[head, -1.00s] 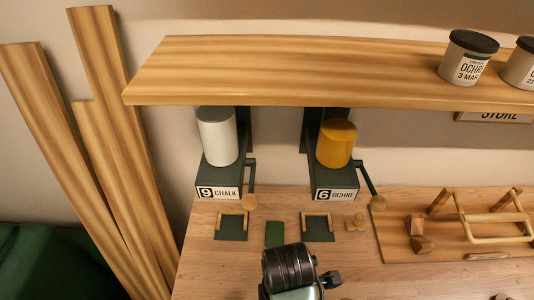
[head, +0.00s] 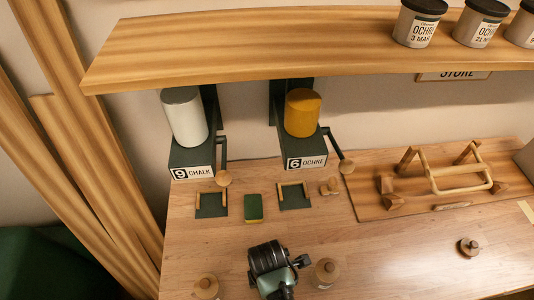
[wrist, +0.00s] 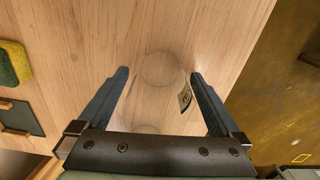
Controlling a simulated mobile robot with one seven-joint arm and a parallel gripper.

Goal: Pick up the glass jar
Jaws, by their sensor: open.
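The clear glass jar (wrist: 160,98) shows in the wrist view as a faint round outline with see-through walls over the wooden table. My gripper (wrist: 159,75) is open, with one dark finger on each side of the jar. Small gaps show between the fingers and the jar, and nothing is clamped. In the head view my dark wrist is at the front of the table. I cannot make out the jar there.
A green and yellow sponge (head: 254,208) lies on the table (head: 400,262). Round wooden-topped pieces (head: 325,272) stand near my wrist. The chalk dispenser (head: 190,150) and ochre dispenser (head: 304,140) stand behind, under a shelf (head: 250,45) with labelled jars. A wooden rack (head: 460,180) is at right.

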